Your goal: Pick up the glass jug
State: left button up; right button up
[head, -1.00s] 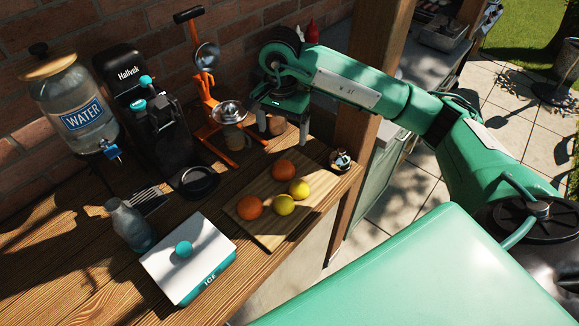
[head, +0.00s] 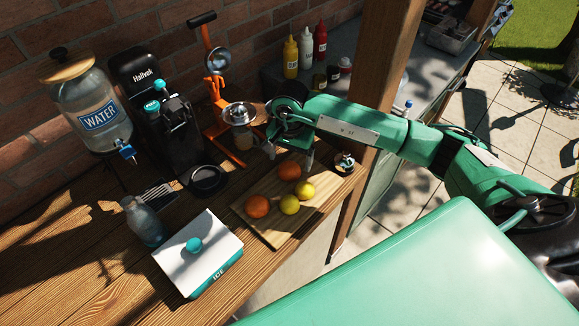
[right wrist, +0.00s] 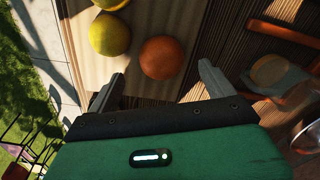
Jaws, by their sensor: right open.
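A clear glass vessel (head: 245,139) stands under the orange juicer's cup, partly hidden by it; whether it has a handle I cannot tell. It also shows as a round glass shape in the right wrist view (right wrist: 270,70). A second glass vessel, a narrow-necked carafe (head: 146,224), stands upright at the left behind the ice box. I cannot tell for sure which one is the jug. My right gripper (head: 290,157) is open and empty, right of the juicer and above the back of the cutting board. Its two fingers show apart in the right wrist view (right wrist: 161,76). My left gripper is out of view.
The orange juicer (head: 212,95) stands by the brick wall. A cutting board (head: 270,230) holds oranges and lemons below my right gripper. A white ice box (head: 205,248), a black dish (head: 207,181) and a water dispenser (head: 95,110) stand left. A wooden post (head: 385,90) rises behind my arm.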

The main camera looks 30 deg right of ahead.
aim_at(290, 166)
notch_tip(290, 166, down, 3)
jog(key=shift+f+p, duration=0.1)
jog(key=shift+p, duration=0.65)
jog(key=shift+w+f, duration=0.1)
jog(key=shift+f, duration=0.15)
jog(key=shift+c, duration=0.4)
jog(key=c, duration=1)
jog(key=shift+r, duration=0.15)
